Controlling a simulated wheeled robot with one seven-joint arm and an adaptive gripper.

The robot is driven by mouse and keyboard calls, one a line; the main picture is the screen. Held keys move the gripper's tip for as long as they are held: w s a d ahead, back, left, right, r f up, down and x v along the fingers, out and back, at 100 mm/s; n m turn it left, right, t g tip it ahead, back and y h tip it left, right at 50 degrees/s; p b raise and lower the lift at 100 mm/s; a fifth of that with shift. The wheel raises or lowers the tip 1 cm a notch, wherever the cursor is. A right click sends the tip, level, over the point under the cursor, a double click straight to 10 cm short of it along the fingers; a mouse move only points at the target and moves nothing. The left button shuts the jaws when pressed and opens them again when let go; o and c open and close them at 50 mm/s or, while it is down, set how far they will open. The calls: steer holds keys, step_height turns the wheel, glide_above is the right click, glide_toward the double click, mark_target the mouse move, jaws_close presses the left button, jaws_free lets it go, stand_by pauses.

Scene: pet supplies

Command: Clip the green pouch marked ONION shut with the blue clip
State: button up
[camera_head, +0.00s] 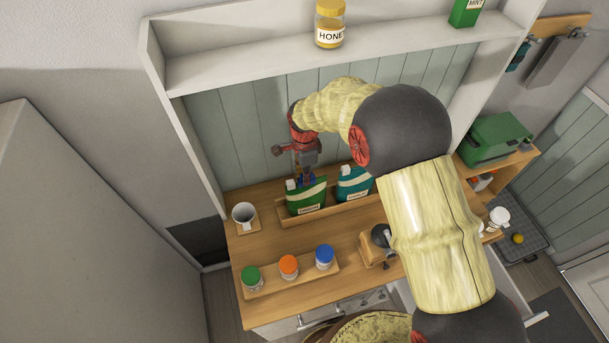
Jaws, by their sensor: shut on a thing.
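The green pouch (305,199) stands upright in a wooden tray (337,213) at the back of the wooden counter. It has a pale band and a small label too small to read surely. My gripper (306,174) points down right over the pouch's top edge. It is shut on a small blue thing, which looks like the blue clip (307,179). The clip is at the pouch's top edge; whether it grips the pouch or only touches it I cannot tell. My gripper hides part of the clip.
A teal pouch (354,184) stands right of the green one in the same tray. Jars with green, orange and blue lids (324,255) line the front. A shelf with a honey jar (330,24) is above. The counter's middle is clear.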

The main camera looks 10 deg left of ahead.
steer(key=shift+f, duration=0.35)
steer(key=o, duration=0.9)
steer(key=shift+c, duration=0.2)
step_height(320, 180, up, 12)
stand_by(0.4)
